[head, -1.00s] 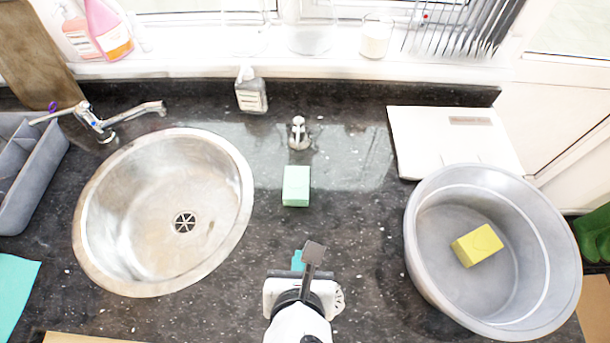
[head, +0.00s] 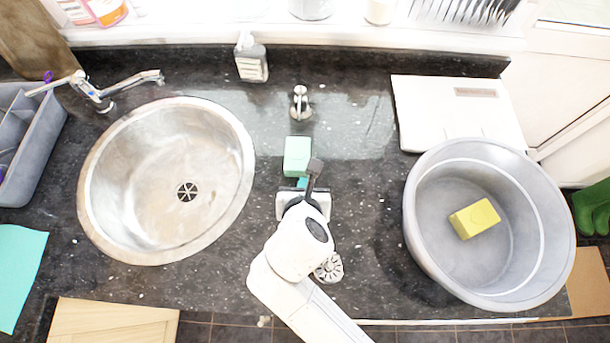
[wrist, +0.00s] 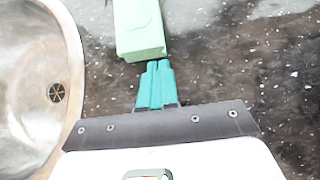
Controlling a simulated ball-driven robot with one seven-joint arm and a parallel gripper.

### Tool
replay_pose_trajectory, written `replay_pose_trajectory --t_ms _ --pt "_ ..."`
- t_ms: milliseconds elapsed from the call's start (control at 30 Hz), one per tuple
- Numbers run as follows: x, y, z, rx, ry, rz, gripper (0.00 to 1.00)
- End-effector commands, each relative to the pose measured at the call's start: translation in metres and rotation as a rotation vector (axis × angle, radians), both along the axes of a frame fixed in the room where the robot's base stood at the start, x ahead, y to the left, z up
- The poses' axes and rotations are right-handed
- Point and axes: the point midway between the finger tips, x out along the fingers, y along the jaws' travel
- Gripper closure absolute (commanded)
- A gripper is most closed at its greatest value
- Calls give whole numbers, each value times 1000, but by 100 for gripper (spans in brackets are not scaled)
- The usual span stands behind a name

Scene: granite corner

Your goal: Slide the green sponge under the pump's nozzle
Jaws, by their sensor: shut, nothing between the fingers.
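The green sponge (head: 297,155) lies on the dark granite counter, right of the sink. The chrome pump (head: 300,103) stands behind it, with a clear strip of counter between them. The exact direction of its nozzle is hard to make out. My gripper (head: 304,181) is low at the sponge's near side, its teal fingers shut with nothing between them. In the wrist view the fingertips (wrist: 158,65) are right at the near end of the sponge (wrist: 138,28). I cannot tell whether they touch it. The pump is not in the wrist view.
The round steel sink (head: 168,235) is on the left, with a tap (head: 95,92) behind it. A grey basin (head: 425,235) holding a yellow sponge (head: 474,218) stands at right. A white board (head: 440,115) lies behind it. A soap bottle (head: 251,60) stands at the back.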

Motion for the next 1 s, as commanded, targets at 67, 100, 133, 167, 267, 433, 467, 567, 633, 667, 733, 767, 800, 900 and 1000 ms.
replay_pose_trajectory --t_ms 67,100,133,167,267,433,467,567,633,667,733,767,800,900,1000 --pt "8 0 1 -1 -1 1 100" --pt "10 0 1 -1 -1 0 100" --pt "12 0 1 -1 0 0 100" --pt "13 -1 0 0 0 0 100" --pt "15 -1 0 0 0 0 100" --pt "15 -1 0 0 0 0 100" --pt "15 -1 0 0 0 0 100" --pt "16 -1 0 0 0 0 100" --pt "23 -1 0 0 -1 -1 100" --pt "28 -1 0 0 -2 -3 100" --pt "42 -1 1 -1 -3 -2 100" --pt "49 -1 1 0 -3 -1 100" --pt "57 -2 1 -1 -3 -2 100" --pt "74 -3 0 -1 -1 -2 100" --pt "84 -3 0 -1 -1 -1 100"
